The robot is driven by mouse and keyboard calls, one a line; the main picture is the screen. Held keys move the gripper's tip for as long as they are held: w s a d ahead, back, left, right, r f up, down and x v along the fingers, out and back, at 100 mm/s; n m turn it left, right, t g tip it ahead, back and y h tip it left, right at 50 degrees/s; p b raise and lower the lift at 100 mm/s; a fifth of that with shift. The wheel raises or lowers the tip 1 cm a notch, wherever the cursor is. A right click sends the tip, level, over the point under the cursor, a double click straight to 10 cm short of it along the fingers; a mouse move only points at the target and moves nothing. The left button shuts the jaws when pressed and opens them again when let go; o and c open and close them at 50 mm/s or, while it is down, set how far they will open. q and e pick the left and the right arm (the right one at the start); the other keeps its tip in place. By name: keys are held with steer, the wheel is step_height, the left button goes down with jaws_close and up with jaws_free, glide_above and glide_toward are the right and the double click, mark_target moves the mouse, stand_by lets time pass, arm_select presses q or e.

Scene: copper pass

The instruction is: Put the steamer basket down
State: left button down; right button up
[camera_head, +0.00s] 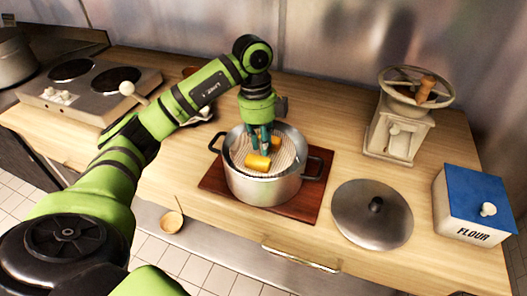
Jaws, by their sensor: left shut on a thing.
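The steamer basket (288,153), a round light perforated tray, is inside the mouth of the silver two-handled pot (262,189). Yellow pieces of food (258,162) lie on it. My left gripper (264,146) points down into the pot and is shut on the basket near its middle; the fingers hide the exact grip point. I cannot tell whether the basket touches the pot's inner support. The pot stands on a reddish-brown wooden board (312,202). My right gripper is not in view.
A steel lid (372,214) lies right of the board. Further right are a grinder (398,130) and a blue-lidded flour box (473,206). A two-plate hob (88,86) is at the left. A small wooden ladle (172,221) is by the counter's front edge.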

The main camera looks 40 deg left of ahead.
arm_select(q)
step_height(320, 180, down, 3)
steer(key=shift+s+f+p, duration=0.1)
steer(key=shift+p, duration=0.3)
steer(key=shift+f, duration=0.1)
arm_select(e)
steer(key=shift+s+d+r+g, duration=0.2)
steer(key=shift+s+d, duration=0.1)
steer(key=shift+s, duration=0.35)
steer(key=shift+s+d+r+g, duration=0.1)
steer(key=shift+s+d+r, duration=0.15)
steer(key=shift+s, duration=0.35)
arm_select(q)
steer(key=shift+f, duration=0.1)
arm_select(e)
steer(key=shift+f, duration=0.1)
arm_select(q)
steer(key=shift+f+b, duration=0.3)
steer(key=c, duration=1.1)
jaws_free()
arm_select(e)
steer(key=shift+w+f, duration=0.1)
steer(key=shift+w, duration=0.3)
arm_select(q)
steer(key=shift+r, duration=0.15)
